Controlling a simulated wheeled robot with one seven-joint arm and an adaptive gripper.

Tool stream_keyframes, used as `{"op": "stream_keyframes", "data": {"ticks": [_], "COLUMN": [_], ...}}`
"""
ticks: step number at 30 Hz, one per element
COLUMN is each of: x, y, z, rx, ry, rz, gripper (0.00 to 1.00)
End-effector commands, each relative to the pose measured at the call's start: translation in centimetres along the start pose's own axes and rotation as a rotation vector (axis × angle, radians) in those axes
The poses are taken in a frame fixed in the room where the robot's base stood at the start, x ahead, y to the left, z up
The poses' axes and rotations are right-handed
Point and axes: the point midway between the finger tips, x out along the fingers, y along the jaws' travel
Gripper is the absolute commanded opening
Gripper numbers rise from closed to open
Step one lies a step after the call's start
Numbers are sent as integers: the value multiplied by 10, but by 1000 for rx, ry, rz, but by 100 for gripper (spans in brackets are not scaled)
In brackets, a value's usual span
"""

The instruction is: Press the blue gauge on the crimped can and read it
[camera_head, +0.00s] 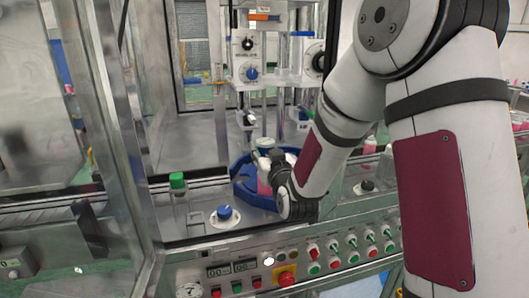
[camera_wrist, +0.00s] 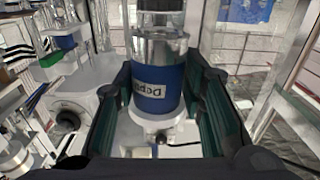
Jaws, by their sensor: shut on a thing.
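My gripper (camera_head: 275,168) is low over the machine deck, beside the blue star-shaped holder (camera_head: 245,188). In the wrist view its two green-padded fingers (camera_wrist: 160,108) are closed around the blue gauge (camera_wrist: 158,88), an upright blue cylinder with a white label and a shiny metal upper part. A white round part sits below it. In the head view my gripper and arm hide most of the gauge. A pink can-like body (camera_head: 263,186) shows partly beside the fingers. I cannot tell whether the gauge touches a can, and no reading is legible.
A green-capped clear container (camera_head: 178,185) and a blue knob on a white disc (camera_head: 224,212) stand left of my gripper. The crimping machine's columns and dials (camera_head: 250,60) rise behind. A button panel (camera_head: 290,265) runs along the front, and a metal frame post (camera_head: 110,130) stands at left.

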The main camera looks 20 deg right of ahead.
Motion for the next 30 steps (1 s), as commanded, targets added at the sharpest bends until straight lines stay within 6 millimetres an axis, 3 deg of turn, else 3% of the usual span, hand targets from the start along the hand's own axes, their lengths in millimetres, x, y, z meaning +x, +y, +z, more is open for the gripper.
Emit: {"op": "stream_keyframes", "data": {"ticks": [30], "x": [0], "y": [0], "z": [4], "rx": [0], "ry": [1], "rz": [0], "gripper": [3]}}
